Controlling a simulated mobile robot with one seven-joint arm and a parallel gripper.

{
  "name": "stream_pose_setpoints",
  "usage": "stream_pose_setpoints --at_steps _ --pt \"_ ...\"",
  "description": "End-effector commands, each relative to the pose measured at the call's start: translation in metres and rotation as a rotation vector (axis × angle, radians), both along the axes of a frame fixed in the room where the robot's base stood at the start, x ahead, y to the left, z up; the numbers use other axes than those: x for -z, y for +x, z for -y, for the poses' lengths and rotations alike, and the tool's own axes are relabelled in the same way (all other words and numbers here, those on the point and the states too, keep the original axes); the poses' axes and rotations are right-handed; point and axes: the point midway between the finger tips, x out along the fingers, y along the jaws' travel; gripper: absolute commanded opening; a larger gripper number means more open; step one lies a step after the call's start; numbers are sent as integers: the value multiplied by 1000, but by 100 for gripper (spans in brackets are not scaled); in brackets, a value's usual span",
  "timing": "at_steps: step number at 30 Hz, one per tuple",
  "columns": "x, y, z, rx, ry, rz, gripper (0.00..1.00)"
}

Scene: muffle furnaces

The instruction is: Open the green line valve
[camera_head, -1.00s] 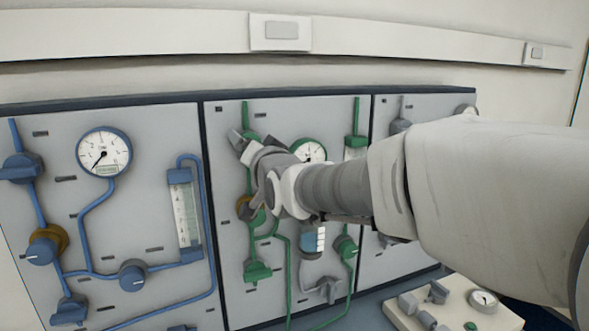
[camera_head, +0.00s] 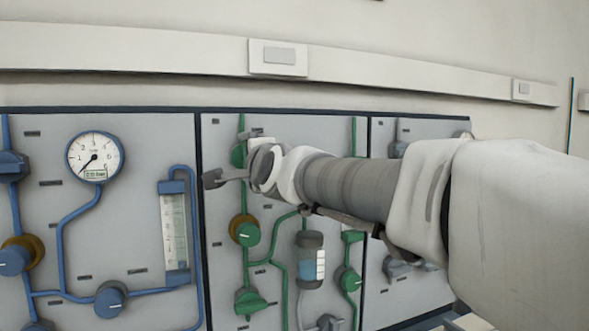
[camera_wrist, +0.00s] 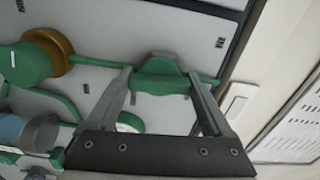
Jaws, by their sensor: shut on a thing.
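The green line valve (camera_wrist: 160,68) is a green handle on a green pipe. In the wrist view it lies between the two fingers of my gripper (camera_wrist: 158,82), which are shut on it, one at each end of the handle. In the head view the valve (camera_head: 237,152) shows at the upper left of the middle panel, partly hidden by my gripper (camera_head: 236,166). One finger sticks out to the left there. My wrist and arm come in from the right and hide part of the panel.
Below the valve are a green knob on a brass collar (camera_head: 244,230) and a lower green valve (camera_head: 250,302). A blue-piped panel with a round gauge (camera_head: 95,156) is at left. A wall rail (camera_head: 150,60) runs above the panels.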

Motion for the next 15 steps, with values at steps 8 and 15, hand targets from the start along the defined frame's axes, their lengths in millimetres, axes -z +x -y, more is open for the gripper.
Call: stream_pose_setpoints --at_steps 8,15 --pt "1 0 -1 -2 78 -39 29" --pt "0 0 -1 -1 94 -48 29"
